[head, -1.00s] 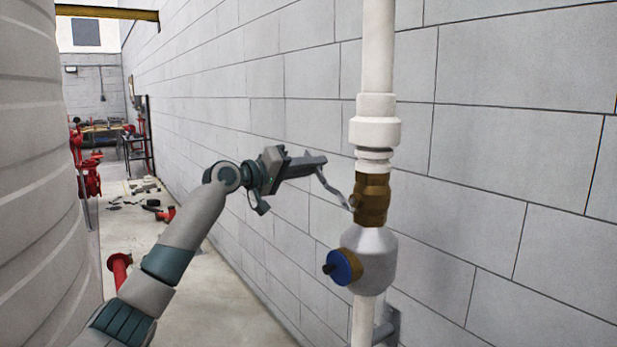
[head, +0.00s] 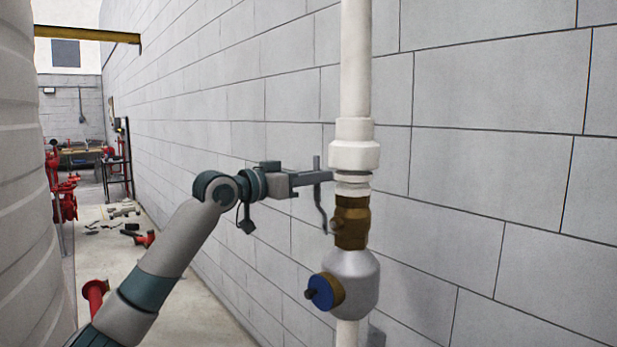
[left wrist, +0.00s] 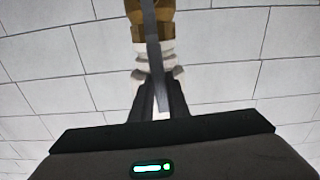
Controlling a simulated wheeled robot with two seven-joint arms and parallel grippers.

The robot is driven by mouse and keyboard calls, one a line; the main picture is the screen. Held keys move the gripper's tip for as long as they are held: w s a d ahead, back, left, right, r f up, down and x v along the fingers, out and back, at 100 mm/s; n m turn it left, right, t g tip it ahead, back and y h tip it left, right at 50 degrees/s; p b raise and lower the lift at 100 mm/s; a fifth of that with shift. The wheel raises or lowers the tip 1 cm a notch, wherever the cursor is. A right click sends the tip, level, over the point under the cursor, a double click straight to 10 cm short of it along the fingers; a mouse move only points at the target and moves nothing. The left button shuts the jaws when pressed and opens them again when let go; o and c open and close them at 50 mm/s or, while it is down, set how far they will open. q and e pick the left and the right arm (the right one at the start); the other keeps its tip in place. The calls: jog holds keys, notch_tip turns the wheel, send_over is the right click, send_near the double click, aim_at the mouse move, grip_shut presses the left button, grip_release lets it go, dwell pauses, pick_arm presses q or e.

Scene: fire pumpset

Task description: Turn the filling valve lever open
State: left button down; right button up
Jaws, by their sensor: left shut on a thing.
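The filling valve is a brass body (head: 351,222) on a white vertical pipe (head: 355,60), with a grey fitting below it. Its thin grey lever (head: 319,205) rises from the brass body's left side and stands nearly upright, close to parallel with the pipe. My left gripper (head: 324,177) is shut on the lever near its upper end. In the left wrist view the lever (left wrist: 151,32) runs between the two dark fingers (left wrist: 158,95), with the brass valve and white pipe behind. My right gripper is not in view.
A blue-faced round fitting (head: 322,291) sticks out from the grey body (head: 352,278) below the valve. A block wall (head: 480,90) stands close behind the pipe. A large ribbed tank (head: 25,200) fills the left edge. Red pipework (head: 95,292) and loose parts lie on the floor.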

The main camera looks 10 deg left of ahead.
pick_arm(q)
jog(key=shift+s+d+r+m, duration=0.3)
jog(key=shift+r+m, duration=0.05)
jog(key=shift+m, duration=0.05)
jog(key=c, duration=1.7)
grip_release()
jog(key=shift+d+f, duration=0.1)
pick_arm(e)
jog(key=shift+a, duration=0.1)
pick_arm(q)
jog(key=shift+f, duration=0.15)
